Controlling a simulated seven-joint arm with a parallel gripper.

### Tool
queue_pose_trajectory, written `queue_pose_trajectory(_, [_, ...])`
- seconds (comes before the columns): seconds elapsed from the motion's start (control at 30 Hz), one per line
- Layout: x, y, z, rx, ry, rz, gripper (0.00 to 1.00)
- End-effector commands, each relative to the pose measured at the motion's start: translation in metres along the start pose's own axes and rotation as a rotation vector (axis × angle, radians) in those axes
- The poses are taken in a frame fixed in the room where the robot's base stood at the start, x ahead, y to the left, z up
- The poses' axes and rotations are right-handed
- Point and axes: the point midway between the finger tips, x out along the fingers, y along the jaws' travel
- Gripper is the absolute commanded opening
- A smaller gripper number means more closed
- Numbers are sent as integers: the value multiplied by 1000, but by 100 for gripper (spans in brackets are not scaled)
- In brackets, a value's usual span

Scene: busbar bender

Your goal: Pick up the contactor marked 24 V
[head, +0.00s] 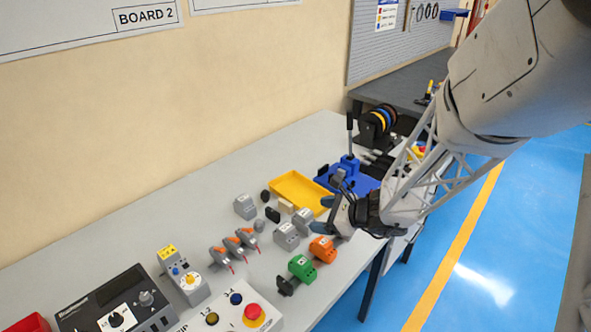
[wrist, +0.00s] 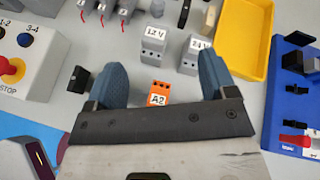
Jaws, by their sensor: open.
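The contactor marked 24 V (wrist: 194,57) is a light grey block with a white label, standing on the table. In the wrist view it is just left of the right finger, which hides part of its right side. In the head view it is the grey block (head: 303,218) near the yellow tray. A similar grey contactor marked 12 V (wrist: 154,45) stands to its left in the wrist view. My gripper (wrist: 160,66) is open and empty, its blue fingers wide apart above the table. It also shows in the head view (head: 329,206), at the table's right side.
An orange A2 block (wrist: 160,93) lies below the gap between the fingers. A yellow tray (wrist: 268,40) and a blue bender (wrist: 292,110) stand to the right. A green block (head: 301,267), grey-orange connectors (head: 232,246) and a control box (wrist: 25,58) occupy the table's nearer part.

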Motion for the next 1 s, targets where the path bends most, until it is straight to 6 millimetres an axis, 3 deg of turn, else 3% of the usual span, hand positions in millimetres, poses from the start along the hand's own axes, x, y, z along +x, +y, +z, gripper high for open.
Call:
queue_pose_trajectory(0.2, [19,-29,-43,241,-30,-142,78])
queue_pose_trajectory(0.37, [24,-39,-60,328,-40,-196,78])
queue_pose_trajectory(1.0, [34,-44,-63,346,-43,-209,78])
